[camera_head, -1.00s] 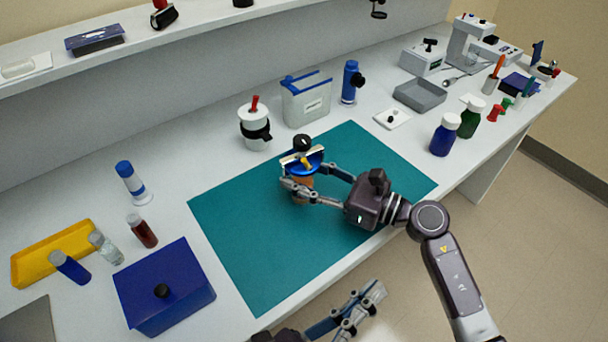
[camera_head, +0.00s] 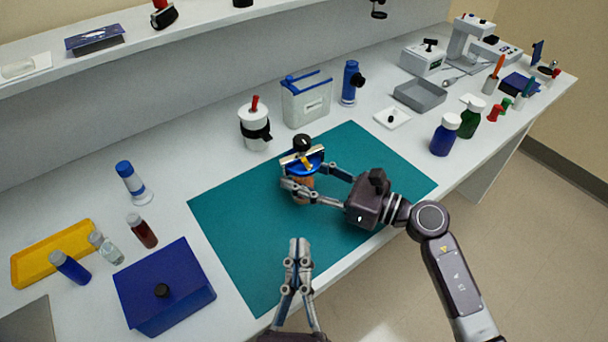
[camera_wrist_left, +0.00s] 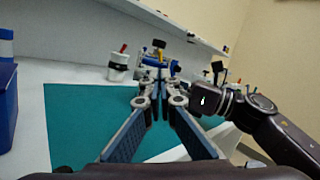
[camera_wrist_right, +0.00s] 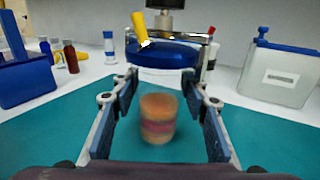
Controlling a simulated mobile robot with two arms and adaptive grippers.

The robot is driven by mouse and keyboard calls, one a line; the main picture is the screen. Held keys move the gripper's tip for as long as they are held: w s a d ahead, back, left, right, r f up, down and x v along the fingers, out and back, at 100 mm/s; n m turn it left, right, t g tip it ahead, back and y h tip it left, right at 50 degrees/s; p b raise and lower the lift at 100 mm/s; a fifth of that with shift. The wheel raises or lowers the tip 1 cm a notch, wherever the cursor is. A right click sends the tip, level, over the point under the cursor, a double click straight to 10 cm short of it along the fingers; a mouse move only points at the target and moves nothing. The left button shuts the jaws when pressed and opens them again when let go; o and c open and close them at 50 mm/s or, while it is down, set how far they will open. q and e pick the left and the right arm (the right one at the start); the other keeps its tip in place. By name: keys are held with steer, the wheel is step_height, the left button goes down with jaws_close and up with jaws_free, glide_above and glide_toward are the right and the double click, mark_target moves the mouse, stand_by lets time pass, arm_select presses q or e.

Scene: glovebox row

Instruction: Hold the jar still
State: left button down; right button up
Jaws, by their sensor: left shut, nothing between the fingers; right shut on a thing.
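The jar (camera_head: 301,188) stands upright over the teal mat, with an orange and red banded body. A blue lid-like disc (camera_head: 303,163) sits above the body, with a metal bar, a yellow handle and a black knob. My right gripper (camera_head: 308,176) is shut on the jar, one finger on each side. In the right wrist view the banded body (camera_wrist_right: 158,118) shows between the fingers, below the blue disc (camera_wrist_right: 162,57); the exact contact is unclear. My left gripper (camera_head: 299,245) is shut and empty over the mat, apart from the jar and nearer the front edge.
The teal mat (camera_head: 245,240) is otherwise clear. A blue box (camera_head: 165,285) stands to its left. A white cup (camera_head: 254,128) and a clear blue-lidded container (camera_head: 306,103) stand behind it. Blue (camera_head: 444,135) and green (camera_head: 470,120) bottles stand at right.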

mark_target(305, 163)
arm_select(q)
steer(key=x, duration=1.3)
steer(key=shift+w+d+r, duration=0.1)
steer(key=shift+w, duration=0.4)
steer(key=shift+w+d+r, duration=0.1)
steer(key=shift+d+r, duration=0.2)
steer(key=shift+r, duration=0.1)
stand_by(2.3)
steer(key=v, duration=1.4)
steer(key=shift+a+r, duration=0.25)
steer(key=shift+r, duration=0.05)
